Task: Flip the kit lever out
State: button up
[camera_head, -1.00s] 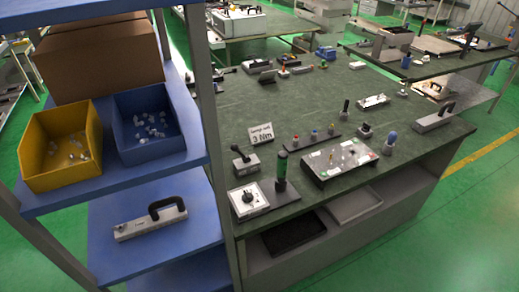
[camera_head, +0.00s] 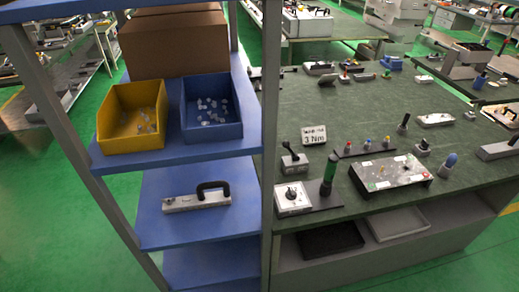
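I cannot tell for sure which part is the kit lever. A light grey bar-shaped unit with a curved black handle (camera_head: 197,198) lies on the middle blue shelf, its handle at the right end. On the green workbench, a small grey box with an upright black lever (camera_head: 292,160) stands beside the "3 Nm" sign. A white box with a black knob (camera_head: 292,197) is in front of it, beside a green and black upright tool (camera_head: 329,173). My gripper is not in view.
A yellow bin (camera_head: 131,119) and a blue bin (camera_head: 211,108) with small white parts stand on the upper blue shelf, in front of a brown box (camera_head: 174,48). A grey shelf post (camera_head: 271,120) stands between shelf and workbench. Green floor shows at the lower left and lower right.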

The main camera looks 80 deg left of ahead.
aim_at(287, 144)
jog(key=z, duration=5.75)
jog(key=k, duration=2.2)
jog(key=z, duration=0.4)
